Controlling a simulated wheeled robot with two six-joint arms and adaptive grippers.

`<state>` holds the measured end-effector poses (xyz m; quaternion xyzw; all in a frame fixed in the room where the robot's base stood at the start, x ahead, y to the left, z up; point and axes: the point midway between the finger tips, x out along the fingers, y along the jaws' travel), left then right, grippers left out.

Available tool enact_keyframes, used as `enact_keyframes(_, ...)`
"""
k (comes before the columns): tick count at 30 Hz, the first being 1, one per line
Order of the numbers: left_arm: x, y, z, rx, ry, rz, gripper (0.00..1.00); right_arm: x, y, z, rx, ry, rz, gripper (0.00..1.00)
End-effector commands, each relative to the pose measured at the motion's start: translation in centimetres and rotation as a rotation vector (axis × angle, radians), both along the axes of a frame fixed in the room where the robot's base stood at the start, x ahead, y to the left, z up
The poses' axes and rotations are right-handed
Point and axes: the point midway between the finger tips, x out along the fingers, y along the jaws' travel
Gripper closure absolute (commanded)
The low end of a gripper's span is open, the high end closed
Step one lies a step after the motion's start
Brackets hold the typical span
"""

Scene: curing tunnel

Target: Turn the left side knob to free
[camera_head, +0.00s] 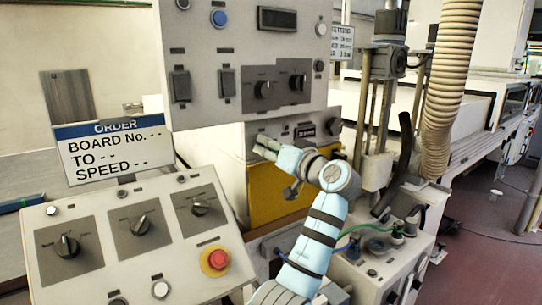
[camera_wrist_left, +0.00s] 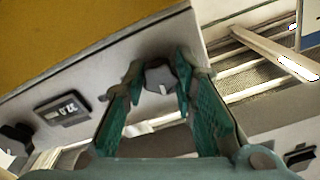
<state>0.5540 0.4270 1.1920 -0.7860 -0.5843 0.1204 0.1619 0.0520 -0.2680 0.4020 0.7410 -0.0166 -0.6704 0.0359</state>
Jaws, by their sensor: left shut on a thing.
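The left side knob (camera_wrist_left: 158,77) is a dark, faceted knob with a pale mark on its lower edge in the left wrist view. It sits on a pale panel between the fingertips of my left gripper (camera_wrist_left: 160,80), which is shut on it. In the head view my left gripper (camera_head: 264,146) reaches the left end of the pale box above a yellow panel, and it hides the knob there. The knob's position labels cannot be read.
A small display (camera_head: 305,131) and a second knob (camera_head: 333,126) lie to the right on the same box. The yellow panel (camera_head: 280,195) is below. A control desk with several knobs and a red button (camera_head: 216,259) stands at front left. A ribbed hose (camera_head: 450,80) hangs at right.

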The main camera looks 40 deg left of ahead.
Motion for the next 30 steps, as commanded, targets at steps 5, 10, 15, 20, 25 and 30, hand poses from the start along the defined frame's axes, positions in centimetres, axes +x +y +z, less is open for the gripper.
enact_keyframes(5,-0.01,0.05,0.24,-0.014,-0.071,-0.001,1.0,-0.01,-0.01,-0.63,0.0,0.0,0.0,1.0)
enact_keyframes(10,-0.01,0.05,0.33,-0.023,-0.103,-0.001,1.0,0.0,-0.01,-0.8,0.0,0.0,0.0,1.0)
enact_keyframes(15,-0.02,0.04,0.36,-0.026,-0.11,-0.001,1.0,-0.01,-0.01,-0.81,0.0,0.0,0.0,1.0)
enact_keyframes(20,-0.02,0.04,0.37,-0.025,-0.109,-0.001,1.0,-0.01,-0.02,-0.8,0.0,0.0,0.0,1.0)
enact_keyframes(25,-0.01,0.02,0.34,-0.025,-0.108,-0.002,0.64,-0.02,-0.03,-0.8,0.0,0.0,0.0,1.0)
enact_keyframes(30,0.02,0.0,0.19,-0.028,-0.106,-0.001,0.54,-0.02,-0.03,-0.81,0.0,0.0,0.0,1.0)
